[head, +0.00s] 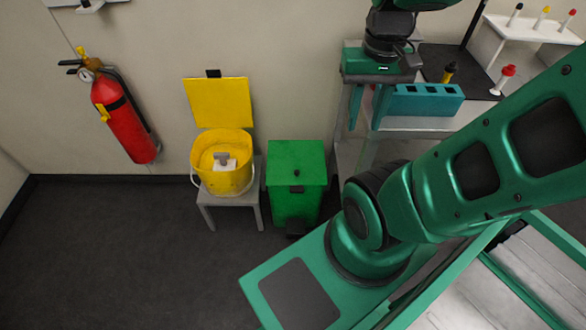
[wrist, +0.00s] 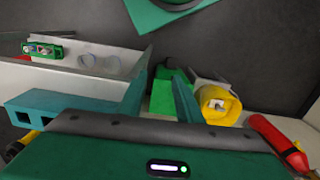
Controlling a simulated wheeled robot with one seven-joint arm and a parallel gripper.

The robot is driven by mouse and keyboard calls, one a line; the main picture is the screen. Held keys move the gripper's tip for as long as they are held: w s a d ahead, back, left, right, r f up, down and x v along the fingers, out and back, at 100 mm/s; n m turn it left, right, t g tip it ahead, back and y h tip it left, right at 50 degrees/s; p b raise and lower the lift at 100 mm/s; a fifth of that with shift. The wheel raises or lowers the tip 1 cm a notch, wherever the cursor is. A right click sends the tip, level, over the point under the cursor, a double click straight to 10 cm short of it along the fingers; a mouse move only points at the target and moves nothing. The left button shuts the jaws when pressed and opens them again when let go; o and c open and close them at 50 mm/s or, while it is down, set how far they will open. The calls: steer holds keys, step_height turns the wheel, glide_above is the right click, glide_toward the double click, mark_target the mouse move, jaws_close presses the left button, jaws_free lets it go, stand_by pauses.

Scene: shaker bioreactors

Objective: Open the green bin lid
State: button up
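The green bin (head: 295,208) stands on the floor against the back wall, right of the yellow bucket. Its green lid (head: 297,155) lies flat and closed on top, with a small dark tab at the front edge. My gripper (head: 366,125) hangs fingers-down in the head view, up and to the right of the bin and apart from it. Its two teal fingers are spread, with nothing seen between them. In the wrist view the green bin (wrist: 162,98) shows far off between the fingers of my gripper (wrist: 158,90).
A yellow bucket (head: 236,178) with a raised lid stands on a grey stool (head: 244,201) beside the bin. A teal block with square holes (head: 425,100) sits on a bench at right. The floor at left is clear.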

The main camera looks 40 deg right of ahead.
steer(key=shift+s+d+r, duration=0.1)
steer(key=shift+s+r, duration=0.15)
steer(key=shift+s, duration=0.2)
steer(key=m, duration=0.3)
glide_above(296, 172)
step_height(296, 172, down, 39)
step_height(296, 172, down, 11)
steer(key=shift+d+r, duration=0.15)
steer(key=shift+c, duration=0.5)
